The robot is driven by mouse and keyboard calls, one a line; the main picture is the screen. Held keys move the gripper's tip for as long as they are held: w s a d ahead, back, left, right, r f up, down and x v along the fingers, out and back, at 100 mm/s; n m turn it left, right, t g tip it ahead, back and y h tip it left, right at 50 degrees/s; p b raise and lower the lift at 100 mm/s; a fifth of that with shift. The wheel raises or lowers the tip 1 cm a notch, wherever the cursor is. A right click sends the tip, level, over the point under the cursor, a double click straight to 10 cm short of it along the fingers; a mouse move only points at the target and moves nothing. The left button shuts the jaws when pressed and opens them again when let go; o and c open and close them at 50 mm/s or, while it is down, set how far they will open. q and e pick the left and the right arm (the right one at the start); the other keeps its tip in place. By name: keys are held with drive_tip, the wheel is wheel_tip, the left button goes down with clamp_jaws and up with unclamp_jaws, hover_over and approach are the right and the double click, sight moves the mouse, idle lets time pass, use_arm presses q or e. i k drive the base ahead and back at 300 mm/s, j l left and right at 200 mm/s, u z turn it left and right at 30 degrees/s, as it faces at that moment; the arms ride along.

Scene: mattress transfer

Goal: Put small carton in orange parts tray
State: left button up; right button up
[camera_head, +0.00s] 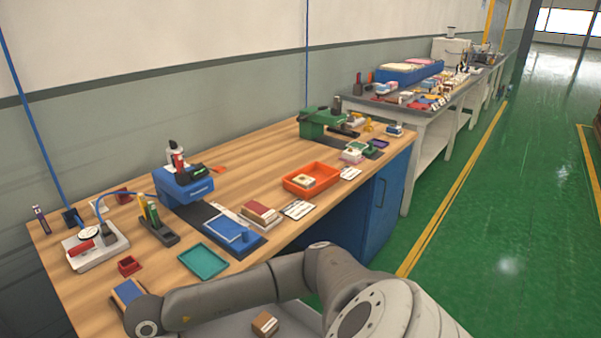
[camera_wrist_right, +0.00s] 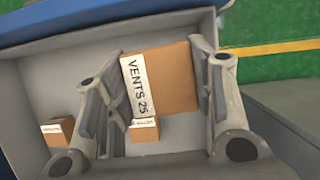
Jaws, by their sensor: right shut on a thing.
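In the right wrist view my right gripper (camera_wrist_right: 160,82) is shut on a brown carton (camera_wrist_right: 172,78) with a white label reading "VENTS-25". One finger is on each side of it. Two smaller-looking brown cartons sit in a grey bin below, one behind the held carton (camera_wrist_right: 146,131) and one at the left (camera_wrist_right: 57,131). In the head view one brown carton (camera_head: 265,323) shows at the bottom; I cannot tell which it is. The orange parts tray (camera_head: 290,186) stands on the wooden bench with a small pale and red item inside. My left gripper is not in view.
The wooden bench (camera_head: 255,160) carries a teal tray (camera_head: 203,261), a blue tray (camera_head: 228,230), a red-and-white stack (camera_head: 261,213) and white cards (camera_head: 298,209) near the orange tray. A green machine (camera_head: 325,122) stands behind. My arm crosses the bench's front edge.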

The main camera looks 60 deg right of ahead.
sight(319, 179)
drive_tip(key=l, duration=0.45)
drive_tip(key=k+l+u, duration=0.1)
drive_tip(key=l, duration=0.35)
drive_tip(key=l+u, duration=0.1)
drive_tip(key=l, duration=0.35)
drive_tip(key=k+l, duration=0.15)
drive_tip(key=l, duration=0.25)
drive_tip(key=k+l+u, duration=0.1)
drive_tip(key=l, duration=0.35)
drive_tip(key=k+l, duration=0.1)
drive_tip(key=l, duration=0.35)
drive_tip(key=k+l+u, duration=0.1)
drive_tip(key=l, duration=0.3)
